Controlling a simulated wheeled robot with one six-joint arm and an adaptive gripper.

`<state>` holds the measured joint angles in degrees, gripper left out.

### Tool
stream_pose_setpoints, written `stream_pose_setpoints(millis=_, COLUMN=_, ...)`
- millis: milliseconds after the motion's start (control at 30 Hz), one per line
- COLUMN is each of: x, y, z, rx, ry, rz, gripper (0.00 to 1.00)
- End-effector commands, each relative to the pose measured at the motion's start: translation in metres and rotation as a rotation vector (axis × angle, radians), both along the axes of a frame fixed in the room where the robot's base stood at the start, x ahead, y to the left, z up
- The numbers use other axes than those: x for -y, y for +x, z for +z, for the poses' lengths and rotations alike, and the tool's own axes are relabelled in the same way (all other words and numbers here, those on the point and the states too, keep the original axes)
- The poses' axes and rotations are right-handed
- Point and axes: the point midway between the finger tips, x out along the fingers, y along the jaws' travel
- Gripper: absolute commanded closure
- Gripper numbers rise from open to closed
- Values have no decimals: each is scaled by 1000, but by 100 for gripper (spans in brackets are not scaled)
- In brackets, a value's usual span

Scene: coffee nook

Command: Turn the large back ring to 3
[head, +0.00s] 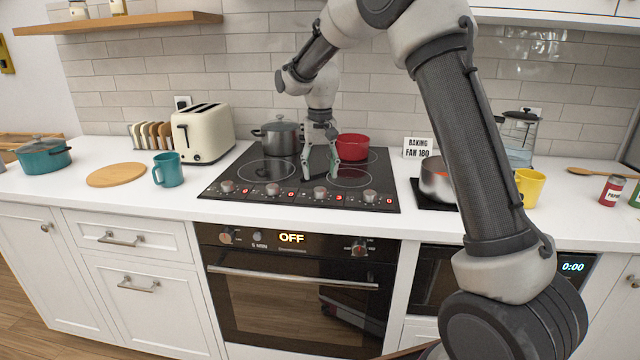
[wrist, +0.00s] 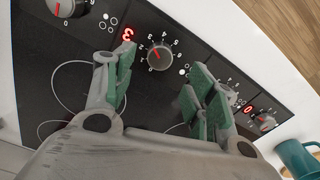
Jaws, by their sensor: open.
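The black hob (head: 225,187) has a row of knobs along its front edge, each with a small red display. My gripper (head: 320,175) is open above the front of the hob, pointing down, just behind the third knob (head: 320,193). In the wrist view, its green-padded fingers (wrist: 163,82) are spread apart on either side of that knob (wrist: 160,57), apart from it and empty. The display (wrist: 127,34) beside this knob reads 3. The display (wrist: 249,109) by the neighbouring knob (wrist: 266,122) reads 0. A grey lidded pot (head: 277,138) and a red pot (head: 352,147) cover most of the back rings.
A cream toaster (head: 202,134) and a teal mug (head: 168,170) stand left of the hob. A steel pan (head: 437,180) and a yellow mug (head: 529,187) stand to the right. The oven (head: 292,285) below shows OFF. The front rings are bare.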

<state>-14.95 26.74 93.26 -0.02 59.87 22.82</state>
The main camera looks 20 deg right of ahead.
Motion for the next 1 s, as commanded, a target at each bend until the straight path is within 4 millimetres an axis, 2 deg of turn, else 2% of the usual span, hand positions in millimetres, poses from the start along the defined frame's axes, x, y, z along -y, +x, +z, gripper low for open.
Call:
stream_pose_setpoints(millis=33, x=0, y=1, z=13, rx=4, ry=1, rz=0, gripper=44)
stream_pose_setpoints(millis=200, x=0, y=0, z=43, rx=2, ry=1, rz=0, gripper=44)
stream_pose_setpoints(millis=400, x=0, y=0, z=60, rx=0, ry=0, rz=0, gripper=44)
stream_pose_setpoints(millis=700, x=0, y=0, z=60, rx=-1, ry=0, rz=1, gripper=44)
stream_pose_setpoints(millis=833, x=-1, y=2, z=59, rx=11, ry=2, rz=58, gripper=44)
stream_pose_setpoints(millis=933, x=5, y=-18, z=32, rx=-34, ry=-7, rz=121, gripper=44)
stream_pose_setpoints(millis=1000, x=14, y=-46, z=29, rx=-47, ry=-8, rz=170, gripper=44)
